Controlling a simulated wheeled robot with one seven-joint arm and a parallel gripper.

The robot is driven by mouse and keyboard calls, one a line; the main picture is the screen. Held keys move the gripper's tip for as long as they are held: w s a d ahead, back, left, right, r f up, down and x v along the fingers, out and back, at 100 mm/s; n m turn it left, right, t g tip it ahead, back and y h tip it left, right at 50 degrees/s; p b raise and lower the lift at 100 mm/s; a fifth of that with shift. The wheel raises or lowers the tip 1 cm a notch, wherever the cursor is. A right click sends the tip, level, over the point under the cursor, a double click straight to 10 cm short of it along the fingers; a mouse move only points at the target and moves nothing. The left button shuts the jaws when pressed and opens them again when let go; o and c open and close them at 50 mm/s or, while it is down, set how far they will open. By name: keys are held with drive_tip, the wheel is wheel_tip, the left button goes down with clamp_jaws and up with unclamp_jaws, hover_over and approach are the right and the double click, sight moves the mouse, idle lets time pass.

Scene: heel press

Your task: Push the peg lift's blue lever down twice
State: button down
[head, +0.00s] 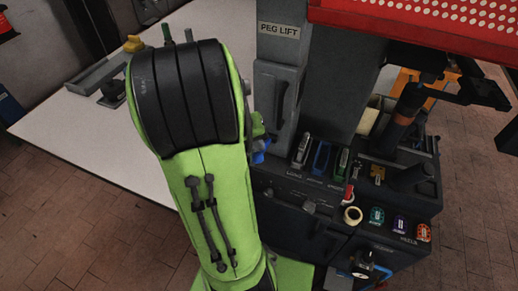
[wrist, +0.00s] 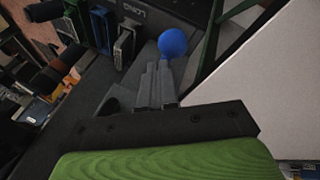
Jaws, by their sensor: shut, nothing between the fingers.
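The peg lift (head: 279,70) is a grey upright housing with a "PEG LIFT" label, right of my green arm in the head view. The blue lever's round knob (wrist: 172,42) shows in the wrist view, just beyond my fingertips. In the head view a bit of blue (head: 258,157), apparently the lever, shows at my arm's right edge; the rest is hidden by my arm. My gripper (wrist: 158,72) is shut and empty, its fingers side by side and pointing at the knob. I cannot tell whether they touch it. In the head view my gripper is mostly hidden.
A dark bench (head: 290,190) right of my arm carries several coloured holders and a cream tape roll (head: 352,215). A red perforated panel (head: 420,22) overhangs at upper right. A white table (head: 85,140) with grey and yellow tools stands left. Brick floor lies around.

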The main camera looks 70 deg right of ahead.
drive_tip(key=shift+w+a+f+b, duration=0.1)
drive_tip(key=shift+a+f+b, duration=0.25)
drive_tip(key=shift+f+b, duration=0.55)
drive_tip(key=shift+s+a+f+b, duration=0.1)
drive_tip(key=shift+a+f+b, duration=0.2)
drive_tip(key=shift+f+b, duration=0.6)
drive_tip(key=shift+w+a+f+b, duration=0.1)
drive_tip(key=shift+a+f+b, duration=0.25)
drive_tip(key=shift+f+b, duration=0.55)
idle(2.2)
idle(0.4)
drive_tip(key=shift+d+r+p, duration=0.45)
drive_tip(key=shift+r+p, duration=0.75)
drive_tip(key=shift+r, duration=0.05)
drive_tip(key=shift+d+r+p, duration=0.5)
drive_tip(key=shift+r+p, duration=0.65)
drive_tip(key=shift+r, duration=0.1)
drive_tip(key=shift+d+r+p, duration=0.45)
drive_tip(key=shift+r+p, duration=0.75)
drive_tip(key=shift+r, duration=0.05)
drive_tip(key=r+p, duration=0.1)
drive_tip(key=d+r+p, duration=0.1)
drive_tip(key=r, duration=0.1)
drive_tip(key=r+p, duration=0.1)
drive_tip(key=p, duration=0.1)
drive_tip(key=shift+s+d+r, duration=0.25)
drive_tip(key=shift+d+r, duration=0.1)
